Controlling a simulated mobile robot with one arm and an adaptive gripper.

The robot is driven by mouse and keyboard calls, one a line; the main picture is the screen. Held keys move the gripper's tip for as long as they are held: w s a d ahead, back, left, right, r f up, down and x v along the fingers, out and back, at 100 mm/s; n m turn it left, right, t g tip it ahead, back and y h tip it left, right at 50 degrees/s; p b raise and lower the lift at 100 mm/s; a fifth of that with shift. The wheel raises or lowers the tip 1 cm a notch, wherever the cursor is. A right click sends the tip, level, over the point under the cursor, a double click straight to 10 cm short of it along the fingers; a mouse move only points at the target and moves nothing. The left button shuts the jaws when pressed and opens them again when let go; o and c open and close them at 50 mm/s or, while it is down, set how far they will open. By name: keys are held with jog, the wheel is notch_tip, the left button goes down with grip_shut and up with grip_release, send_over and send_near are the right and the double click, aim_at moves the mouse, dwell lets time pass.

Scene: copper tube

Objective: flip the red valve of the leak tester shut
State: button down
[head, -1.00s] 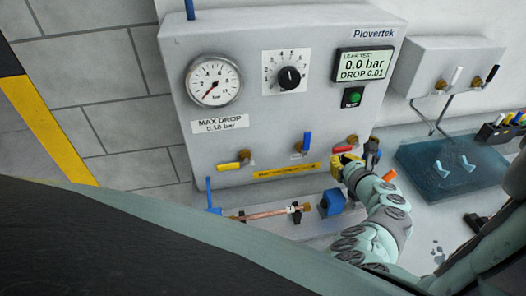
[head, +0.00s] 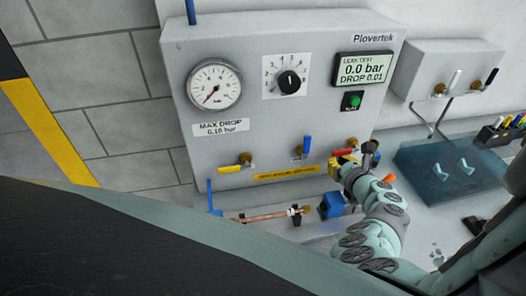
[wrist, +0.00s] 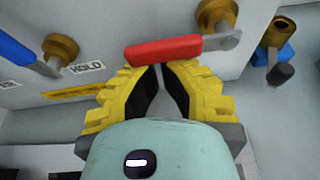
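The leak tester is a grey box (head: 235,110) on the wall, its display reading 0.0 bar. In the wrist view the red valve handle (wrist: 163,50) lies nearly level, pointing left from its brass stem (wrist: 217,16). My gripper (wrist: 160,70) has yellow fingers with black inner pads. Its tips are together just below the middle of the red handle, close to or touching it; the handle lies across the tips, not between them. In the head view my gripper (head: 340,161) is at the box's lower right and mostly hides the red handle.
A blue-handled valve (head: 306,147) and a yellow-handled valve (head: 233,168) sit to the left. A copper tube (head: 265,216) lies clamped below, beside a blue block (head: 332,204). A dark blue mat (head: 415,185) and a second box with valves (head: 440,65) are at right.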

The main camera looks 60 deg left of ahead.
jog(key=shift+r+m+p, duration=0.2)
jog(key=shift+m+p, duration=0.1)
jog(key=shift+p, duration=0.1)
jog(key=r+m+g+y, duration=0.1)
jog(key=m, duration=0.1)
jog(key=r+m+g+y+p, duration=0.1)
jog(key=r+m, duration=0.1)
jog(key=m, duration=0.1)
jog(key=r+m+g+y+p, duration=0.1)
jog(key=r+m, duration=0.1)
jog(key=m, duration=0.1)
jog(key=shift+w+d+g, duration=0.15)
jog(key=shift+w+g, duration=0.1)
jog(key=shift+g, duration=0.05)
jog(key=m, duration=0.1)
jog(key=r+m+b, duration=0.1)
jog(key=w+m+y+b, duration=0.1)
jog(key=shift+d+r+m, duration=0.2)
jog(key=shift+r+m, duration=0.1)
jog(key=shift+m, duration=0.1)
jog(key=shift+w+r+b, duration=0.25)
jog(key=shift+r+b, duration=0.05)
jog(key=shift+b, duration=0.05)
jog(key=shift+w+d+r+m, duration=0.1)
jog(key=shift+w+r+m, duration=0.1)
jog(key=shift+m, duration=0.1)
jog(key=shift+d+r, duration=0.1)
jog(key=shift+d, duration=0.05)
